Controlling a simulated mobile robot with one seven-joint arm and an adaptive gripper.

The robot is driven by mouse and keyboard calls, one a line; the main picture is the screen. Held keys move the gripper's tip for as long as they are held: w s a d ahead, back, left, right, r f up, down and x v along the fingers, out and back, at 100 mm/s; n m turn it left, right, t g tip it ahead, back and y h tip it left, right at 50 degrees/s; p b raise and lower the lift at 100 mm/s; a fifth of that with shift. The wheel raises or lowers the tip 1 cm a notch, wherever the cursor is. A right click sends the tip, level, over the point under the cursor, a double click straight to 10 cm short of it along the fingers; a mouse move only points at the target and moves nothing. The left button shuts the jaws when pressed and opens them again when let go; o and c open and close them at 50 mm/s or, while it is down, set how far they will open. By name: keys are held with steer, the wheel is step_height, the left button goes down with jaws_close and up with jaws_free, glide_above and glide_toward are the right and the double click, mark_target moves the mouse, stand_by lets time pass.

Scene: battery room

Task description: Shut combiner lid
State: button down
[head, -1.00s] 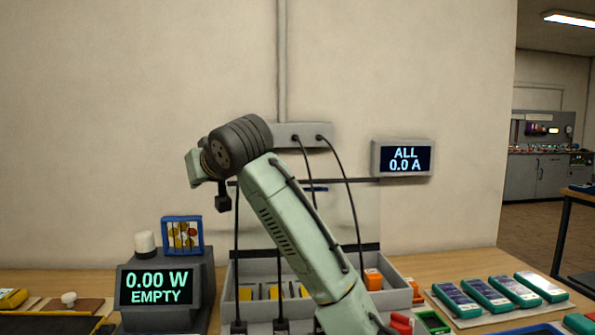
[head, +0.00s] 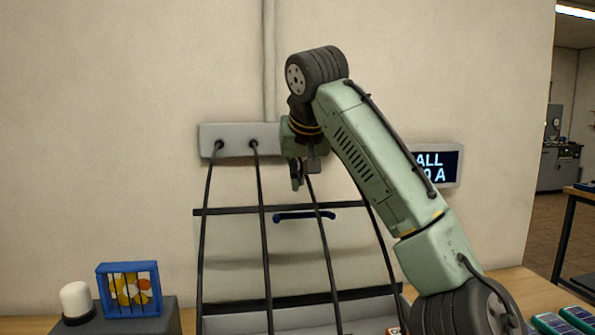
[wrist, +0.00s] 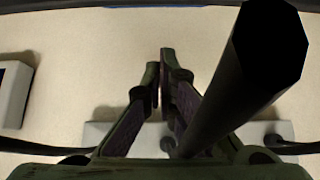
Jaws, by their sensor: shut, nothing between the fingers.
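The combiner lid (head: 235,240) is a pale, see-through panel with dark bars along its top and bottom. It stands raised against the wall behind the grey combiner box (head: 240,322), whose lower part is cut off. A blue handle (head: 305,216) is on the lid near its top bar; a bit of blue shows at the top edge of the wrist view (wrist: 155,6). My gripper (head: 297,185) points down just above the handle, apart from it in the picture. In the wrist view the fingers (wrist: 160,65) are together and empty.
Several black cables hang from a grey wall box (head: 230,140) across the lid. One thick cable (wrist: 245,75) passes very close to my fingers. A display (head: 440,165) is partly behind my arm. A blue ball cage (head: 130,290) and white dome (head: 76,300) stand at left.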

steer(key=f, duration=0.1)
steer(key=f+p, duration=0.1)
steer(key=f, duration=0.1)
steer(key=f+p, duration=0.1)
steer(key=f, duration=0.1)
steer(key=shift+w+f, duration=0.15)
steer(key=shift+w, duration=0.1)
steer(key=shift+f, duration=0.15)
stand_by(0.3)
